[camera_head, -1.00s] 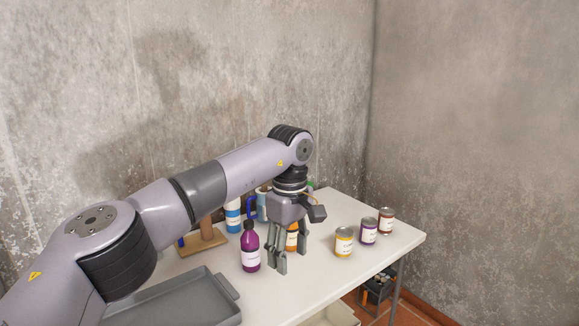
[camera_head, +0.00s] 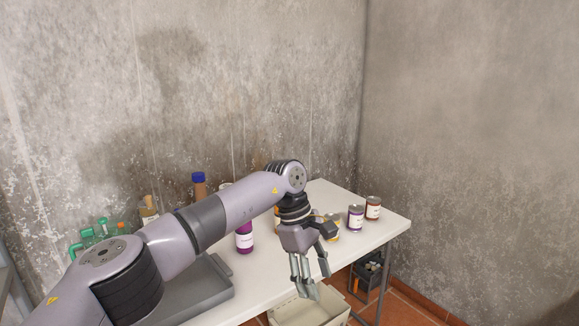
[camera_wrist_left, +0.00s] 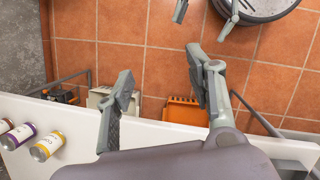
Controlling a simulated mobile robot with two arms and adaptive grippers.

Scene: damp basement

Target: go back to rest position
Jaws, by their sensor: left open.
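My left gripper (camera_head: 310,286) is open and empty. It hangs just in front of the table's front edge, above the beige bin (camera_head: 305,310) on the floor. In the left wrist view its two fingers (camera_wrist_left: 160,88) are spread with nothing between them, over the table edge and the tiled floor. At the top of the left wrist view, two spread fingers of what appears to be my right gripper (camera_wrist_left: 205,15) show, with nothing visible between them. The right gripper is not in the head view.
The white table (camera_head: 262,284) holds a grey tray (camera_head: 205,298), a purple bottle (camera_head: 244,239), a purple-labelled can (camera_head: 356,217), a brown can (camera_head: 373,207) and a yellow can (camera_head: 333,228) partly behind my gripper. An orange crate (camera_wrist_left: 185,110) stands below. Walls close the back and right.

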